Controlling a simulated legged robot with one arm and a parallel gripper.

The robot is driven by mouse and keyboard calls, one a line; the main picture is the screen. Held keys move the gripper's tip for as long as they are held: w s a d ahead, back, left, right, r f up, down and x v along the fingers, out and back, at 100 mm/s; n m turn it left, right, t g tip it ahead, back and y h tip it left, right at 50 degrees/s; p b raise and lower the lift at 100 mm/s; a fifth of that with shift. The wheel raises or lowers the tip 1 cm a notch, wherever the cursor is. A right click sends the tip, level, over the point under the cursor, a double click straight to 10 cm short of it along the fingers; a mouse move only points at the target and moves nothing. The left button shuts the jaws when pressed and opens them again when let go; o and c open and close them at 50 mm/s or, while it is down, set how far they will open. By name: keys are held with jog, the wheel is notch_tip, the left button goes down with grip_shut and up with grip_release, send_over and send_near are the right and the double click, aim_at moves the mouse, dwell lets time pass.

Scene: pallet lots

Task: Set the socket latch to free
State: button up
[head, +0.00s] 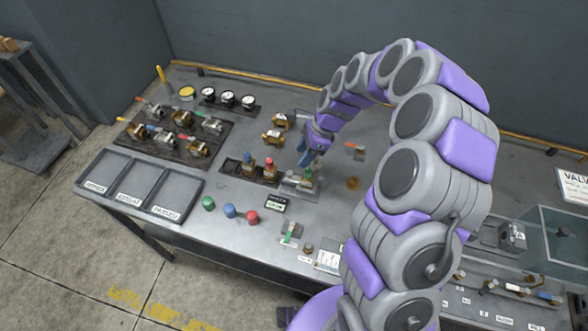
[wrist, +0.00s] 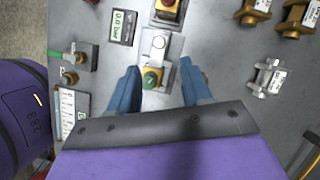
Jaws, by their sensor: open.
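The socket (head: 293,186) is a metal fixture on the bench top, and it also shows in the wrist view (wrist: 157,45). My gripper (head: 311,158) points down over this spot. In the wrist view its two blue fingers (wrist: 159,80) are apart, one on each side of the green top, with nothing seen held. A small bracket with a green lever (head: 289,231) stands nearer the front edge; it also shows in the wrist view (wrist: 68,56). I cannot tell which part is the latch or its setting.
A rack with red- and blue-topped parts (head: 248,172) stands just left of the socket. A small green-screen display (head: 276,204) lies in front. Green, blue and red knobs (head: 230,211) and three trays (head: 132,187) are further left. Loose brass valves (head: 273,137) lie behind.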

aim_at(290, 172)
jog(key=x, duration=0.4)
jog(key=b+x, duration=0.1)
jog(key=x, duration=0.2)
jog(key=shift+a+r, duration=0.15)
jog(key=shift+a, duration=0.1)
jog(key=shift+d+f, duration=0.1)
jog(key=shift+f, duration=0.65)
jog(key=shift+a, duration=0.35)
jog(key=c, duration=0.4)
jog(key=shift+d, duration=0.15)
grip_shut()
